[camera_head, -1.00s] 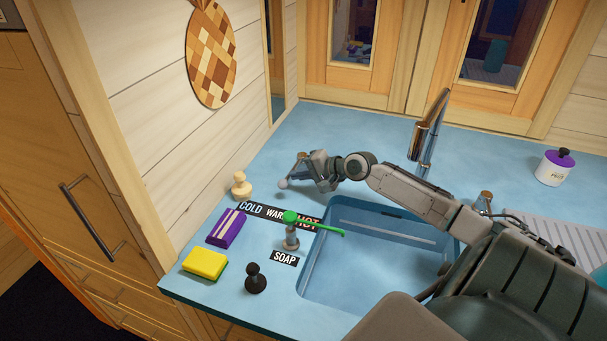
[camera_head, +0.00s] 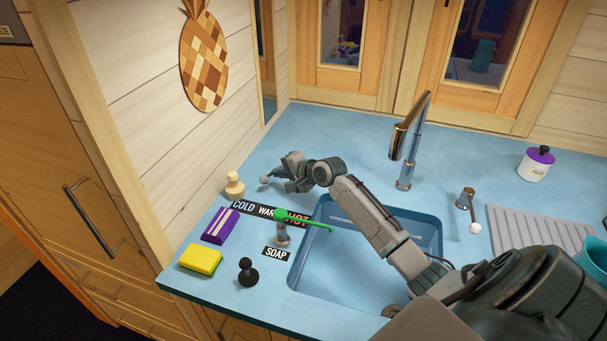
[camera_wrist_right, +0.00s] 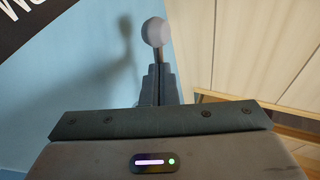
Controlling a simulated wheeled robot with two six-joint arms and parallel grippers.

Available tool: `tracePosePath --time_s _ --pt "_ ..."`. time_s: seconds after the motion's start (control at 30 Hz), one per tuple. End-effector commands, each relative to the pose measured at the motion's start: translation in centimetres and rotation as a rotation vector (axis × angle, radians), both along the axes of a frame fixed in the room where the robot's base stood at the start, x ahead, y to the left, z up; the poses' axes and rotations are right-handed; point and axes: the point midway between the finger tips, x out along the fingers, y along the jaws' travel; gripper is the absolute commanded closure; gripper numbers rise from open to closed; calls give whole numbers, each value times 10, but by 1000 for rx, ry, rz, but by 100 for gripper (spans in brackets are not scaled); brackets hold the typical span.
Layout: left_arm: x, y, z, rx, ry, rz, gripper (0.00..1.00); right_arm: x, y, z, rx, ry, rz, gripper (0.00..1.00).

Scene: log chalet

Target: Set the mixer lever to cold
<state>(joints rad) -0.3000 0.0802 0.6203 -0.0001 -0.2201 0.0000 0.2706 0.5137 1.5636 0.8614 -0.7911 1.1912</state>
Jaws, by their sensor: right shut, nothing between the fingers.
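The mixer lever ends in a pale ball (camera_head: 265,179), left of my right gripper (camera_head: 280,177) in the head view. The ball stands behind the label strip (camera_head: 269,213) reading COLD, WARM, HOT from left to right, over the COLD side. My gripper hides most of the lever body. In the right wrist view the ball (camera_wrist_right: 154,32) and its thin stem show just beyond the shut fingertips (camera_wrist_right: 160,75). The right gripper is shut and empty, right up against or very near the lever; contact cannot be told. The left gripper is out of view.
A cream knob (camera_head: 234,184), purple box (camera_head: 221,226), yellow sponge (camera_head: 200,259) and black knob (camera_head: 247,272) are at left. A faucet (camera_head: 410,150) and second ball-ended lever (camera_head: 466,200) stand right.

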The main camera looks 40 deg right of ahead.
Motion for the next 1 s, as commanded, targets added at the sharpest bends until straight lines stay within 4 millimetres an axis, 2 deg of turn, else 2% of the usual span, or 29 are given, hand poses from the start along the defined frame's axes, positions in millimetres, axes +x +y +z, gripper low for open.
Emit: tracePosePath --time_s 0.2,0.5,1.0 --pt "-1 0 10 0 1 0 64 19 11 2 1 0 8 100" --pt "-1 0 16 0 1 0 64 33 17 1 1 0 8 100" --pt "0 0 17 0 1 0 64 39 18 0 -1 0 9 100"
